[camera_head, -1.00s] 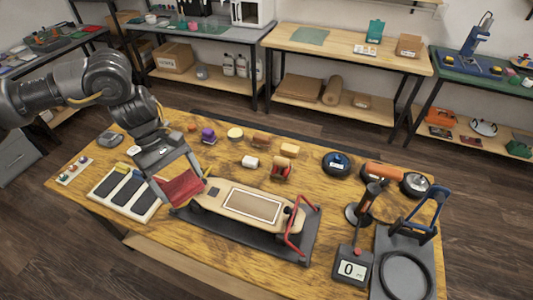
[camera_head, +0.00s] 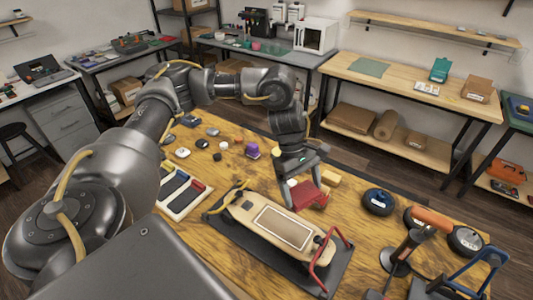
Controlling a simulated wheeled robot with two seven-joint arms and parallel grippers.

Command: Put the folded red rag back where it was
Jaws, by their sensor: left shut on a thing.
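The folded red rag (camera_head: 309,196) is held in my left gripper (camera_head: 304,189), whose jaws are shut on it. They are over the far side of the workbench, just beyond the skateboard (camera_head: 275,226), which lies on a dark mat (camera_head: 327,268). Whether the rag touches the bench top is hard to tell. The gripper and rag partly hide small items behind them. My right gripper is not in view.
A yellow block (camera_head: 331,178) stands close behind the rag, and a purple item (camera_head: 252,151) is farther left.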

